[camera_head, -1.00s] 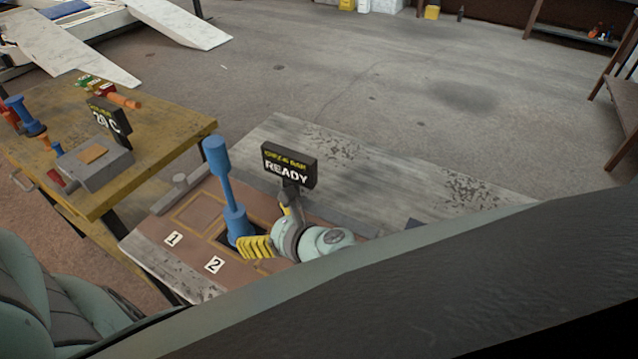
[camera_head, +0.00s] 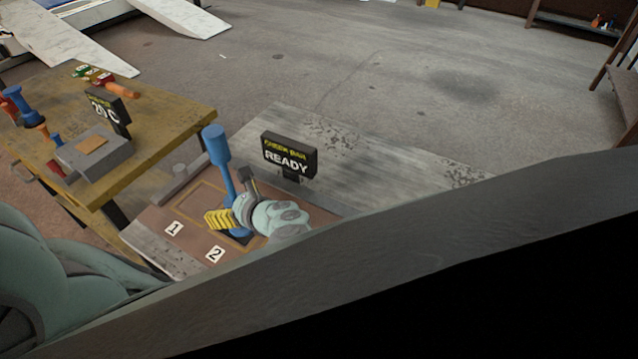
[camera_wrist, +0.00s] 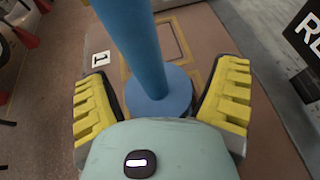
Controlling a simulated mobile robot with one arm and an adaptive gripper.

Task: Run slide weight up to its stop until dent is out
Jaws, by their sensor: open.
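A blue pull tool stands near upright on the brown panel (camera_head: 200,205). Its thick top cylinder (camera_head: 214,145) is joined by a thinner rod (camera_head: 229,180) to a wider blue round part low down, which shows in the wrist view (camera_wrist: 160,100). I cannot tell which part is the slide weight. My gripper (camera_head: 235,198) is open, with its yellow fingers on either side of the tool low down; in the wrist view the gripper (camera_wrist: 162,75) has gaps on both sides. The dent is not visible.
A sign reading READY (camera_head: 288,157) stands just right of the tool. Number cards 1 (camera_head: 174,229) and 2 (camera_head: 215,253) lie in front. A yellow-brown bench (camera_head: 165,125) with a 20 C display (camera_head: 108,112) stands left. The grey bench top (camera_head: 375,155) is clear at right.

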